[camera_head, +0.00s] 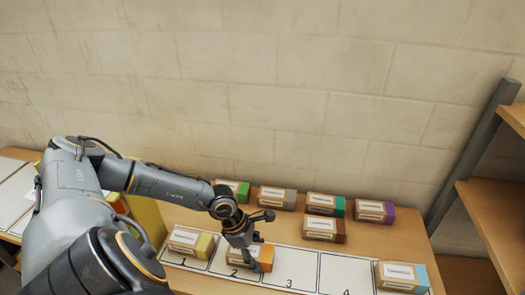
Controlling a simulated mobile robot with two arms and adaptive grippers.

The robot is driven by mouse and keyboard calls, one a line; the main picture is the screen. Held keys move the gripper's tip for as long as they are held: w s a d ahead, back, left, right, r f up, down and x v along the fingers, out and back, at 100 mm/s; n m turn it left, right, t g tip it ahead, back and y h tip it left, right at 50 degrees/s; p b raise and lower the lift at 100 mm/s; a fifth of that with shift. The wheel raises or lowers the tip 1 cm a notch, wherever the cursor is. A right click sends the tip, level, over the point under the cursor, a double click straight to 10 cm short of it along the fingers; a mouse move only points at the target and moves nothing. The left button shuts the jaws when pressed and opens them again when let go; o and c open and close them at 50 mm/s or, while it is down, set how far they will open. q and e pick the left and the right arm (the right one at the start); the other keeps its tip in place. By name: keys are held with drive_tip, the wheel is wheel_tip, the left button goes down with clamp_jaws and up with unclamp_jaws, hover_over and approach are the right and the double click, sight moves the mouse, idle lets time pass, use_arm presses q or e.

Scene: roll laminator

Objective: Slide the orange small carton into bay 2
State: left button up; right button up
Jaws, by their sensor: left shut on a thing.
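The orange small carton (265,258) has a pale label side and an orange end. It sits over the back part of bay 2 (233,274), whose printed number shows in front of it. Its orange end is close to the line between bay 2 and bay 3. My left gripper (246,257) reaches down from the left and is shut on the carton; its fingers hide part of it. Whether the carton's underside touches the table is hard to tell. My right gripper is not in view.
A yellow-ended carton (190,242) occupies bay 1, and a light-blue-ended carton (402,277) stands at the row's right end. Bays 3 (290,268) and 4 (346,277) are empty. Several cartons, including a purple-ended one (375,212), stand behind. Wooden shelving (490,205) is at right.

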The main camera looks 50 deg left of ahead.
sight(252, 251)
use_arm(q)
drive_tip(key=shift+s+a, duration=0.5)
drive_tip(key=shift+a, duration=0.15)
drive_tip(key=shift+s+a, duration=0.45)
drive_tip(key=shift+a, duration=0.2)
drive_tip(key=o, duration=1.3)
drive_tip(key=o, duration=0.4)
drive_tip(key=shift+r, duration=0.1)
drive_tip(key=shift+r+p, duration=2.3)
drive_tip(key=shift+r, duration=0.65)
